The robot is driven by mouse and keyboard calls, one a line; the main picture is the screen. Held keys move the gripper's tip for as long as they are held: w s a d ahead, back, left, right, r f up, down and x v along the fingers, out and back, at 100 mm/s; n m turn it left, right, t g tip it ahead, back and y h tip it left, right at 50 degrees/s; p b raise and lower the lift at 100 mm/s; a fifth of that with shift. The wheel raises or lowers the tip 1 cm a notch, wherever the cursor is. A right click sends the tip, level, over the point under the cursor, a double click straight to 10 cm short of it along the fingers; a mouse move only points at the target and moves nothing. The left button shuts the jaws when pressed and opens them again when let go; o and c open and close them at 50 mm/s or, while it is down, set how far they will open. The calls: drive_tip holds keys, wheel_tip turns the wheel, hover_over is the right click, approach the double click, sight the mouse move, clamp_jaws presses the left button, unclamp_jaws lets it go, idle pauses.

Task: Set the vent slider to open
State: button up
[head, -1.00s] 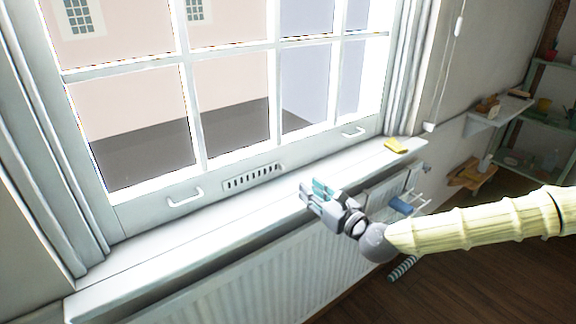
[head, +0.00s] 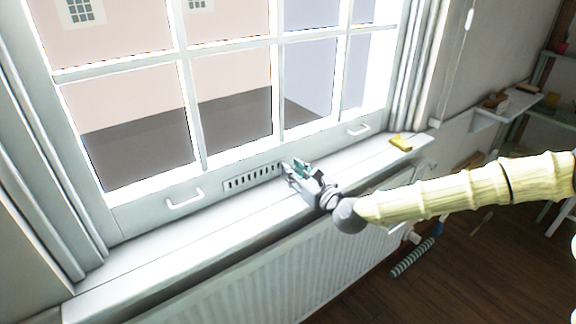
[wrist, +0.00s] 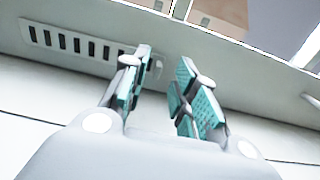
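The vent (head: 254,178) is a pale plate with a row of dark upright slots, set in the window's bottom rail. In the wrist view the vent (wrist: 75,42) lies at the upper left, and its right end passes behind my left-hand finger. My gripper (head: 285,168) is at the vent's right end, just above the sill. I cannot tell whether a finger touches the vent.
The white sill (head: 190,232) runs below the vent, with a radiator (head: 270,262) under it. White window handles stand left (head: 185,198) and right (head: 358,130) of the vent. A yellow sponge-like block (head: 401,142) lies at the sill's right end. The sill left of my gripper is clear.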

drive_tip(key=shift+x, duration=1.45)
drive_tip(key=shift+c, duration=0.4)
clamp_jaws()
